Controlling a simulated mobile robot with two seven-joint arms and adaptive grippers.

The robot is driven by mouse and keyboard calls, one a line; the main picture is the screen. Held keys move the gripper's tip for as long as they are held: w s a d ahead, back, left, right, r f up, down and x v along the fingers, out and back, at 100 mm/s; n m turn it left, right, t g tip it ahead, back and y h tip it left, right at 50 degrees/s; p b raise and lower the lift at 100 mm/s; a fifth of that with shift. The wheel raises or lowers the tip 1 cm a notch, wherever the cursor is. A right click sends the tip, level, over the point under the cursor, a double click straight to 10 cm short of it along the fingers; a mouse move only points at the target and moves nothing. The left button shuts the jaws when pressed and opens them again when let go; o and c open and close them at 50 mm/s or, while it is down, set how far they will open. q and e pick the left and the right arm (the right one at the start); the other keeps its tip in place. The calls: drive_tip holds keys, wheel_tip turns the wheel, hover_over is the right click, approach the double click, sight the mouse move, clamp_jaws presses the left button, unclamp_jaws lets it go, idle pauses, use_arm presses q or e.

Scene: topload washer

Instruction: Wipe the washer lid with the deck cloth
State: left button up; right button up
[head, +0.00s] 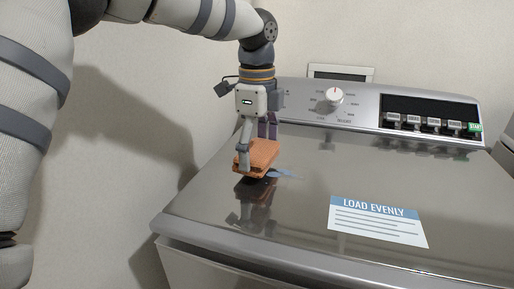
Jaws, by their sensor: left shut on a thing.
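The topload washer's lid (300,195) is shut, grey and glossy, and fills the middle and right of the head view. My left gripper (255,165) points down over the lid's back left part. It is shut on an orange cloth (258,155), a folded, block-like piece. The cloth is at or just above the lid; I cannot tell whether it touches. A reflection of the gripper shows in the lid below it. A small light-blue patch (284,174) shows on the lid beside the cloth. My right gripper is not in view.
A "LOAD EVENLY" label (377,221) lies on the lid towards the front. The lid's right side is clear.

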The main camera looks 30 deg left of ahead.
sight(271, 151)
use_arm(q)
drive_tip(key=shift+f, duration=0.95)
drive_tip(key=shift+d, duration=0.1)
